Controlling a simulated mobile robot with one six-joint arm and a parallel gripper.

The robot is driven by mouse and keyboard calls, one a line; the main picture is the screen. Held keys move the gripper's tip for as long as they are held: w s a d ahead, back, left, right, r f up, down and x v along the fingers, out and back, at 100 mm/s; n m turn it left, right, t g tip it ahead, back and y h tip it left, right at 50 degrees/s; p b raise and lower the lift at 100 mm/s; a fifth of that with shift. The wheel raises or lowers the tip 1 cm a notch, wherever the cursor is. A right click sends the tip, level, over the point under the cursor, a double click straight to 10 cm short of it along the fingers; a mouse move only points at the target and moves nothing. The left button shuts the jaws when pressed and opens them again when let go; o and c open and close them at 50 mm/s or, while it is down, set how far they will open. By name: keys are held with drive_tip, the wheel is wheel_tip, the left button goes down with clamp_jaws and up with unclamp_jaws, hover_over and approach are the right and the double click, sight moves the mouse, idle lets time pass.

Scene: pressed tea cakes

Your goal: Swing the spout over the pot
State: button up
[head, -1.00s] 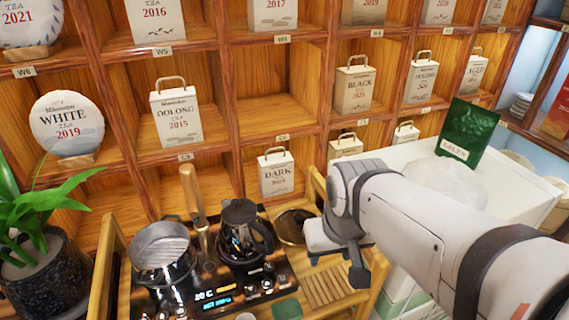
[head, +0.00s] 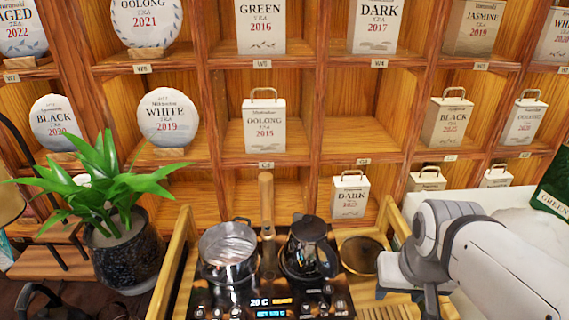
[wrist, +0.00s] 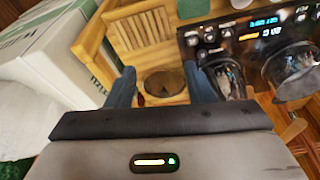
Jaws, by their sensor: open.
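An upright post with a wooden top (head: 266,200), which looks like the spout, stands at the back of the black stove (head: 270,300), between two vessels. Its wooden part also shows in the wrist view (wrist: 293,130). A shiny metal pot (head: 228,250) sits on the stove's left side. A dark glass kettle (head: 307,250) with a black handle sits on the right side. Which way the spout's outlet points, I cannot tell. My gripper (head: 408,290) is open and empty, to the right of the kettle. In the wrist view my gripper (wrist: 161,88) has its fingers apart.
A round dark dish (head: 360,256) lies right of the kettle, between my fingers in the wrist view. A potted plant (head: 125,245) stands left of the stove. Wooden shelves (head: 210,185) with tea cakes and boxes rise behind. A white box (wrist: 45,50) shows in the wrist view.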

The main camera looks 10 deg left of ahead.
idle(0.5)
drive_tip(key=shift+w, duration=0.1)
drive_tip(key=shift+c, duration=0.8)
drive_tip(key=n+t+h+b, duration=0.1)
drive_tip(key=n+t, duration=0.1)
drive_tip(key=n, duration=0.1)
approach(265, 198)
drive_tip(key=x, duration=0.8)
drive_tip(key=shift+w+f, duration=0.1)
drive_tip(key=shift+f, duration=0.15)
clamp_jaws()
drive_tip(key=shift+d, duration=0.1)
